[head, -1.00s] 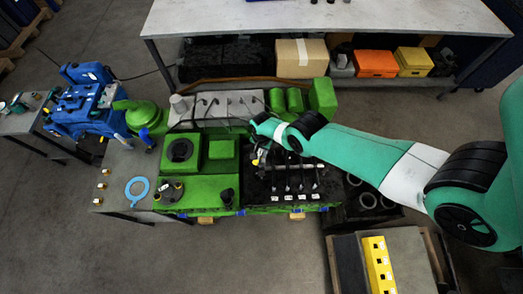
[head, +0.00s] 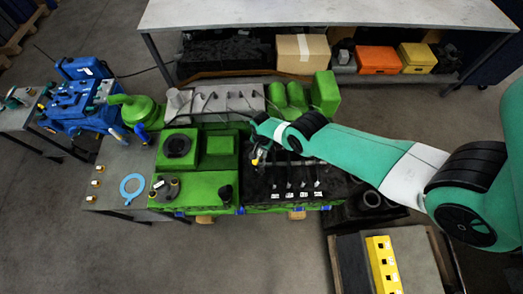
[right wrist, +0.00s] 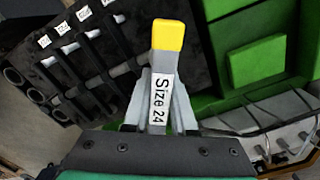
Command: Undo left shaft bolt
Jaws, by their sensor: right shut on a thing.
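My right gripper (head: 260,150) is shut on a grey tool with a yellow end (head: 255,161), above the left back part of the black tool rack. In the right wrist view the tool (right wrist: 159,95) stands between the fingers and its label reads "Size 24". The green engine (head: 211,184) is left of the rack, with a dark round flange (head: 165,187) on its front left top. I cannot tell which bolt is the left shaft bolt. My left gripper is not in view.
The black rack (head: 262,187) holds several more labelled tools. A light blue ring (head: 124,192) and brass pieces (head: 97,169) lie on the grey table (head: 115,160). A blue machine (head: 77,105) stands at the left. A yellow block (head: 383,265) is at the front right.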

